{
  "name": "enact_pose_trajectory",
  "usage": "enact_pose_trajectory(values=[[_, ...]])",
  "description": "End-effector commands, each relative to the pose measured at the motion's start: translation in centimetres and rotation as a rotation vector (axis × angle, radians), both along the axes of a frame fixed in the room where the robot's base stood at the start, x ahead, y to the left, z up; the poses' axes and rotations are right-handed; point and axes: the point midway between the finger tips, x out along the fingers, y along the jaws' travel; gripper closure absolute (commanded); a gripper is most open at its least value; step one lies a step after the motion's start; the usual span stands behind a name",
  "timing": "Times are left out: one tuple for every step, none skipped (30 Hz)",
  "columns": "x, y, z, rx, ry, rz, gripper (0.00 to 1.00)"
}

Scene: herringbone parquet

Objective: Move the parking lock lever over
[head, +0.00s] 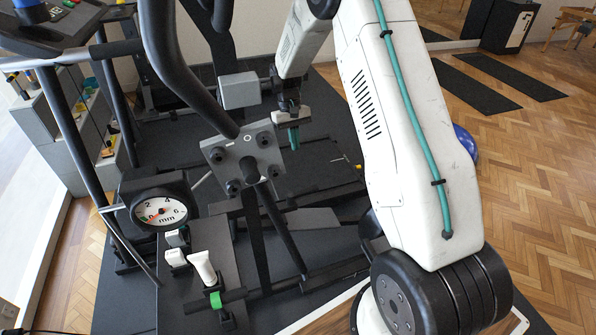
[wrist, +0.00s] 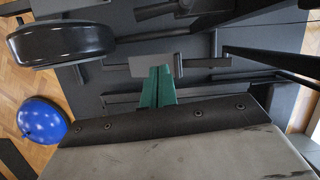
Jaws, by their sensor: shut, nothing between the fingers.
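My gripper (head: 293,140) hangs with its teal fingers closed together and empty, at the right of a grey plate (head: 220,157) on the exercise machine. The plate has black knobs at its corners, white marks and a central hub (head: 249,170). A dark bar (head: 283,225) runs down from near the hub; I cannot tell whether it is the parking lock lever. White-handled levers (head: 203,268) stand at the lower left, well away from the gripper. In the wrist view the closed fingers (wrist: 157,82) point at a grey plate-like part (wrist: 160,66); contact cannot be told.
A round gauge (head: 158,212) marked mm stands at the left. A thick curved black handlebar (head: 178,75) rises left of the gripper. A blue ball (wrist: 42,119) lies on the floor. Dark mats (head: 500,75) lie on open parquet at the right.

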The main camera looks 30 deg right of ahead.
Motion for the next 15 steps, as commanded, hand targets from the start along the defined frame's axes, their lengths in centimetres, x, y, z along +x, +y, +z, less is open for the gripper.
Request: enact_pose_trajectory(values=[[0.0, -0.1, -0.3, 0.000, -0.004, 0.003, 1.00], [-0.1, -0.2, -0.6, 0.001, -0.004, 0.004, 1.00], [-0.3, -0.3, -1.1, 0.002, -0.003, 0.003, 1.00], [-0.5, -0.3, -1.5, 0.001, -0.003, 0.002, 1.00], [-0.6, -0.4, -1.9, 0.001, -0.003, 0.001, 1.00], [-0.9, -0.4, -2.6, 0.002, -0.001, -0.001, 1.00], [-1.1, -0.4, -3.2, 0.002, -0.001, -0.001, 1.00], [-1.3, -0.4, -3.8, 0.002, 0.000, -0.001, 1.00], [-1.6, -0.4, -4.7, 0.002, 0.000, -0.002, 1.00], [-1.8, -0.4, -5.3, 0.002, 0.000, -0.002, 1.00], [-2.0, -0.4, -5.9, 0.002, 0.000, -0.002, 1.00], [-2.2, -0.4, -6.8, 0.002, -0.001, -0.002, 1.00], [-2.5, -0.4, -7.4, 0.002, 0.000, -0.002, 1.00], [-2.6, -0.4, -8.0, 0.002, 0.000, -0.002, 1.00], [-2.9, -0.3, -8.8, 0.002, 0.000, -0.002, 1.00]])
